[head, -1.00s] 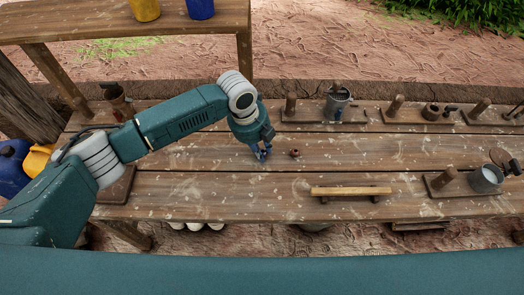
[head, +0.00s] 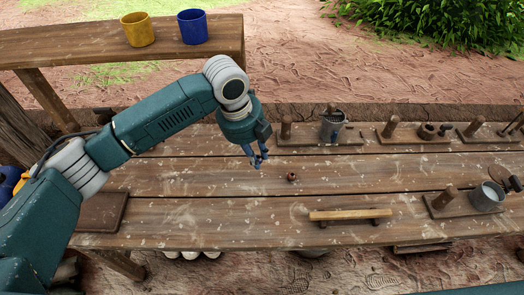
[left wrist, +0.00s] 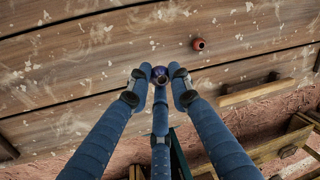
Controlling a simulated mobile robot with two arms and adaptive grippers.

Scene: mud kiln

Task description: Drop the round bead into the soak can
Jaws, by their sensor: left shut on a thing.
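My left gripper (head: 257,163) is shut on a small dark blue-purple round bead with a brown hole, seen between the fingertips in the left wrist view (left wrist: 160,75). It is held above the table. A reddish-brown bead (head: 291,177) lies on the planks just right of the gripper; it also shows in the left wrist view (left wrist: 198,44). A grey metal can with pale contents (head: 486,197) stands on a wooden base at the right. Another grey can (head: 331,129) stands at the back. I cannot tell which is the soak can. My right gripper is out of view.
A low wooden bar (head: 350,214) lies near the front edge of the plank table (head: 210,200). Wooden stands with pegs (head: 392,130) line the back edge. A yellow cup (head: 137,30) and a blue cup (head: 193,27) stand on a rear bench. The table's middle is mostly clear.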

